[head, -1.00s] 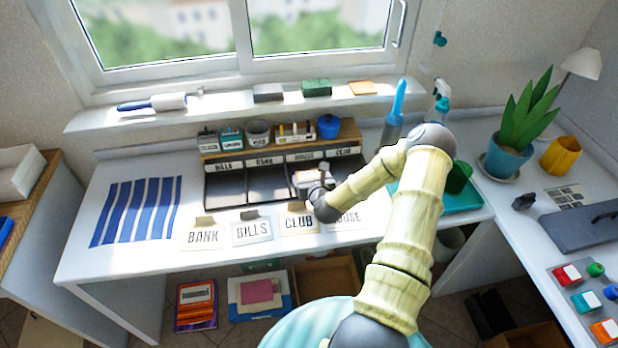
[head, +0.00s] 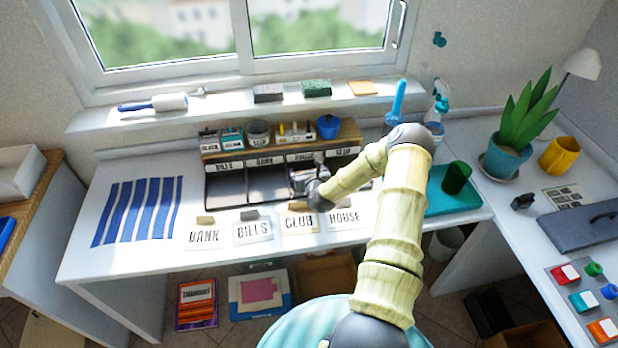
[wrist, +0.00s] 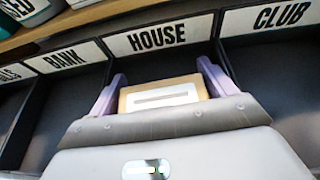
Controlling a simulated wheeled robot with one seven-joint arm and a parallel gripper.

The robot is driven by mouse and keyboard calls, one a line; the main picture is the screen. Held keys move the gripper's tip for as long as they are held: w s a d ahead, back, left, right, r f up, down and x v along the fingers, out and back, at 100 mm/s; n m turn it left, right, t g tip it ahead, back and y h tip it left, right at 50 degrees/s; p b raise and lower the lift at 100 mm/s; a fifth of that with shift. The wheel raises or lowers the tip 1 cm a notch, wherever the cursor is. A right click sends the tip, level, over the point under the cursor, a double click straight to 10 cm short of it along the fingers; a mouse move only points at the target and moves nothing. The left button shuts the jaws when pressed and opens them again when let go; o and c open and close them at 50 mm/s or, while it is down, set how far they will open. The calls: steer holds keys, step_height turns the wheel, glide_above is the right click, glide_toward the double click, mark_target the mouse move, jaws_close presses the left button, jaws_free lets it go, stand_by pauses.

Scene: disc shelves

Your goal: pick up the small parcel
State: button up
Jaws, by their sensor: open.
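In the wrist view a small tan parcel (wrist: 160,95) with a white label lies below the HOUSE sign (wrist: 157,38), apparently in that compartment. My gripper (wrist: 163,80) is open, with one purple finger on each side of the parcel. Whether the fingers touch it cannot be told, and the gripper's body hides the parcel's near part. In the head view my gripper (head: 305,181) is at the HOUSE part of the dark sorter (head: 230,190), and the parcel cannot be clearly made out there.
Dividers flank the compartment, with BANK (wrist: 68,58) left and CLUB (wrist: 282,16) right. A wooden shelf (head: 282,142) with pots stands just behind. Envelopes marked BANK, BILLS, CLUB and HOUSE (head: 344,219) lie in front. A teal tray (head: 453,204) is to the right.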

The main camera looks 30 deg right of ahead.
stand_by(0.3)
steer(key=c, duration=0.7)
steer(key=shift+r, duration=0.1)
step_height(320, 180, up, 10)
steer(key=shift+f, duration=0.1)
stand_by(0.6)
